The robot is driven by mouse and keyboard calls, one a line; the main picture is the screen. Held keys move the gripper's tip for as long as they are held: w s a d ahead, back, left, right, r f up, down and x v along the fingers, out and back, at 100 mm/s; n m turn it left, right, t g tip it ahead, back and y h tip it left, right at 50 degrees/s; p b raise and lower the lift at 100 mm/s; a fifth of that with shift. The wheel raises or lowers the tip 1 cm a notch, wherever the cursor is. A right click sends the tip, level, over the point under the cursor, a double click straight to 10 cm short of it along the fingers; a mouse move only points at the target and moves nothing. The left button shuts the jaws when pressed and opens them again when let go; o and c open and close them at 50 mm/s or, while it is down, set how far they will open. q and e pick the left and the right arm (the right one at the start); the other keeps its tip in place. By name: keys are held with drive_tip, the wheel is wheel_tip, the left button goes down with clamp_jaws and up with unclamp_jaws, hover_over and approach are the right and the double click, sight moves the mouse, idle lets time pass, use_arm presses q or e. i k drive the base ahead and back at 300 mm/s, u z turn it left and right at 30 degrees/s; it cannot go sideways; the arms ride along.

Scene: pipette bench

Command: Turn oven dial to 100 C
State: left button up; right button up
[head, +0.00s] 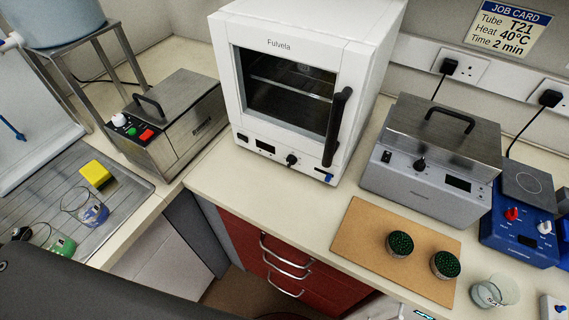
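The white oven (372,22), marked Fulvela, stands at the back of the bench, with its glass door (288,88) closed and a black handle (338,125) on the door's right side. Its black dial (291,160) is on the lower front panel, right of a small dark display (265,147). The dial's pointer and any scale marks are too small to read. No gripper can be made out in the head view.
A grey lidded bath (420,185) stands right of the oven, and a steel lidded unit (165,130) stands left. A cork-coloured board (365,225) with two dark-topped round containers lies in front of the grey bath. Bare worktop (235,190) lies before the oven, above red drawers (245,240).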

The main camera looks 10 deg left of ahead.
sight(290, 159)
drive_tip(key=u, duration=0.6)
drive_tip(key=k, duration=1.15)
drive_tip(key=z, duration=1.15)
